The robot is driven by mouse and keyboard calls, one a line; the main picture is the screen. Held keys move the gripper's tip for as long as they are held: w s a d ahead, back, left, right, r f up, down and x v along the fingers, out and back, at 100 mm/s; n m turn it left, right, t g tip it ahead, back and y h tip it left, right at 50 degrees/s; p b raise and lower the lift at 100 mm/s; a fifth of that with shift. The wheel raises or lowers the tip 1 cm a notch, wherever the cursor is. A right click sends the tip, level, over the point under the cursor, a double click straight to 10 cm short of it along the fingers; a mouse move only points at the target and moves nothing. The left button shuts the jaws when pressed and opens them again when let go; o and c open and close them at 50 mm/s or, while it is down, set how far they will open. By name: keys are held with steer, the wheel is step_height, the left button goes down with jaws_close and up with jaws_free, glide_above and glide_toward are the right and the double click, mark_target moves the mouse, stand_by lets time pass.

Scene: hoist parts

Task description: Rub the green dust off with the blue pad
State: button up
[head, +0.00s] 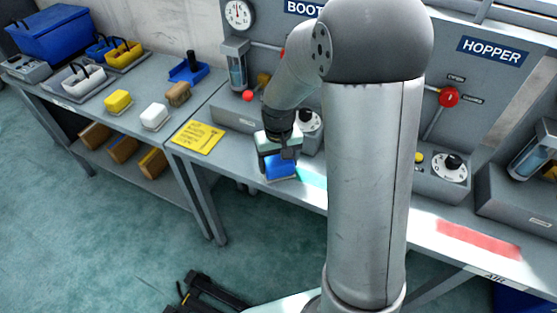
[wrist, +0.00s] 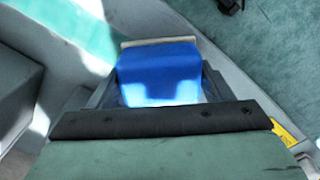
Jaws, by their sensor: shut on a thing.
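The blue pad (head: 280,167) is held in my gripper (head: 277,157), low over the bench top below the BOOT panel. In the wrist view the blue pad (wrist: 160,75) sits between the fingers of my gripper (wrist: 158,90), with a pale strip along its far edge. The green dust (head: 313,177) is a pale teal patch on the bench just right of the pad. In the wrist view the green dust (wrist: 68,28) is a band at the upper left, beside the pad. I cannot tell whether the pad touches the bench.
A yellow sheet (head: 198,137) lies left of my gripper. Yellow (head: 117,101), white (head: 154,116) and brown (head: 178,94) blocks stand on the left table. A red patch (head: 478,241) marks the bench at right. Panel knobs (head: 310,121) and a grey box stand behind my gripper.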

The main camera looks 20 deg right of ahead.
steer(key=s+d, duration=0.4)
steer(key=d, duration=0.1)
steer(key=shift+s+d+r, duration=0.1)
steer(key=shift+s+d, duration=0.05)
steer(key=shift+s, duration=0.1)
steer(key=shift+s+d+b, duration=0.15)
steer(key=shift+s+d, duration=1.3)
steer(key=shift+d, duration=0.15)
steer(key=shift+s+d+b, duration=0.15)
steer(key=shift+s+d, duration=1.25)
steer(key=shift+d, duration=0.2)
steer(key=shift+s+d, duration=2.25)
steer(key=shift+d, duration=0.3)
steer(key=shift+w+a+f, duration=0.15)
steer(key=shift+w+a, duration=1.15)
steer(key=shift+a, duration=0.2)
steer(key=shift+w+a+f, duration=0.1)
steer(key=shift+w+a, duration=1.15)
steer(key=shift+a, duration=0.25)
steer(key=w+a, duration=0.6)
steer(key=a, duration=0.1)
steer(key=w+a, duration=0.3)
steer(key=shift+w+a+r, duration=0.25)
steer(key=shift+w+a, duration=0.1)
steer(key=shift+a, duration=0.05)
